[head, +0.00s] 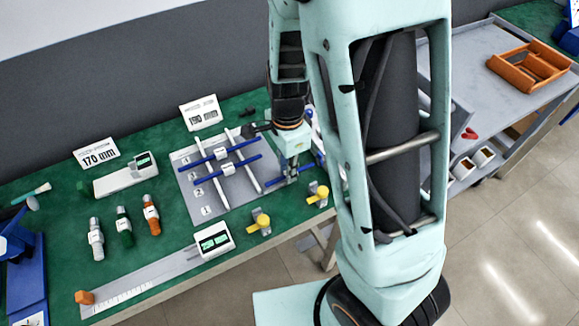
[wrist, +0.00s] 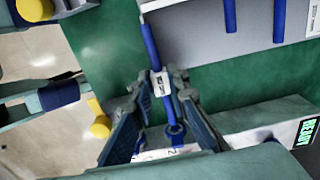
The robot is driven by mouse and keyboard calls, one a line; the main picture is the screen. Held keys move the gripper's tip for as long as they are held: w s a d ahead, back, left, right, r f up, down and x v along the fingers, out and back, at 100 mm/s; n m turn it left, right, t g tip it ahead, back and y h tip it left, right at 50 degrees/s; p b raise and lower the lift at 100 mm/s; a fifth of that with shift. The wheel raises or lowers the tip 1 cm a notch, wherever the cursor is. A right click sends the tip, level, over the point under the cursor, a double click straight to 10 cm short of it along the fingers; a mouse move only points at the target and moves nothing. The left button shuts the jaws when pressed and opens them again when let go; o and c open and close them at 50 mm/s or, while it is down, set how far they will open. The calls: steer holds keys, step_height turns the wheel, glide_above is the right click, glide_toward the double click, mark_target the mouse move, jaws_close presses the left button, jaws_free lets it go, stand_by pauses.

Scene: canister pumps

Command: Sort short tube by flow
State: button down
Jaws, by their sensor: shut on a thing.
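My gripper (head: 289,172) is low at the right side of the grey numbered board (head: 217,206). In the wrist view my gripper (wrist: 158,84) is shut on a blue tube (wrist: 151,46) with a white label. The tube runs lengthwise between the fingers, and its lower end shows near a blue ring. In the head view a piece of this blue tube (head: 308,168) shows beside the fingers. Two other labelled blue tubes, an upper one (head: 203,158) and a lower one (head: 236,166), lie across white rails on the board. The label print is too small to read.
Two yellow-topped fittings (head: 259,222) (head: 318,194) stand near the table's front edge. A white meter (head: 214,241), a ruler strip (head: 150,283), several bottles (head: 124,228) and a "170 mm" sign (head: 97,153) stand left. In the wrist view a device reads READY (wrist: 305,132).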

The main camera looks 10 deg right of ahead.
steer(key=shift+r+p, duration=3.1)
steer(key=shift+a+f, duration=0.1)
steer(key=shift+a, duration=0.05)
